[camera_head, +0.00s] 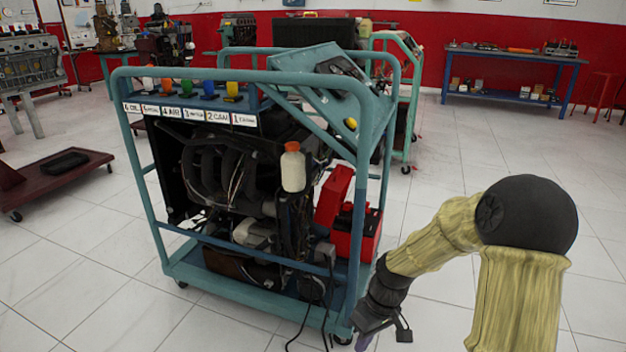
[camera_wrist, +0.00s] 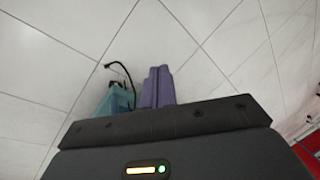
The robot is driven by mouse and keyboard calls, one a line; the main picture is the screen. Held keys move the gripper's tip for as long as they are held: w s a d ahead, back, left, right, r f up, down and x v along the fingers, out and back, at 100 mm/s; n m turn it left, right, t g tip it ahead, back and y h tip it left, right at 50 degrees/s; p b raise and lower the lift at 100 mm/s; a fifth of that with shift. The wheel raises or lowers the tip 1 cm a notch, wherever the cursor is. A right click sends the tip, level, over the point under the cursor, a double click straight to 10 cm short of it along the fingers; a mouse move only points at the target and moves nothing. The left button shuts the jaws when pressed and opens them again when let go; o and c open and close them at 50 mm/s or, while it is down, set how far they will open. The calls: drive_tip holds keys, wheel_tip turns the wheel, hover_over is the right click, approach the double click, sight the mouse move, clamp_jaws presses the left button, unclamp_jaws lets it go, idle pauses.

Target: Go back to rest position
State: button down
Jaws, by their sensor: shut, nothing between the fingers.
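My gripper (camera_wrist: 158,72) shows in the wrist view as two purple fingers pressed together, with nothing between them. It points down at the white tiled floor. In the head view my arm bends at the right, and a small purple part of my gripper (camera_head: 364,342) shows at the bottom edge, to the right of the engine trainer's front corner. The engine trainer (camera_head: 255,75) is a blue-green wheeled frame holding a dark engine. In the wrist view a corner of the trainer (camera_wrist: 117,99) and a black cable lie just left of the fingers, apart from them.
A red battery (camera_head: 368,235) sits on the trainer's lower right. A dark red cart (camera_head: 85,165) stands at the left. A blue workbench (camera_head: 515,58) and red stools (camera_head: 600,92) stand by the back wall. The tiled floor (camera_head: 440,170) at the right is clear.

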drive_tip(key=s+d+r+m+t+h+p, duration=0.1)
drive_tip(key=s+d+r+m+t+p, duration=0.25)
drive_tip(key=r, duration=0.55)
drive_tip(key=s+d+r+m+t+h+p, duration=0.1)
drive_tip(key=s+r+m+h+p, duration=0.15)
drive_tip(key=s+r+p, duration=0.5)
wheel_tip(320, 180, up, 39)
drive_tip(key=w+p, duration=0.1)
drive_tip(key=p, duration=3.4)
drive_tip(key=shift+w+a+m+y, duration=0.2)
drive_tip(key=shift+w+m+y, duration=0.1)
drive_tip(key=shift+m+y, duration=0.1)
drive_tip(key=shift+f+g, duration=0.1)
drive_tip(key=shift+g, duration=0.15)
drive_tip(key=shift+s, duration=0.1)
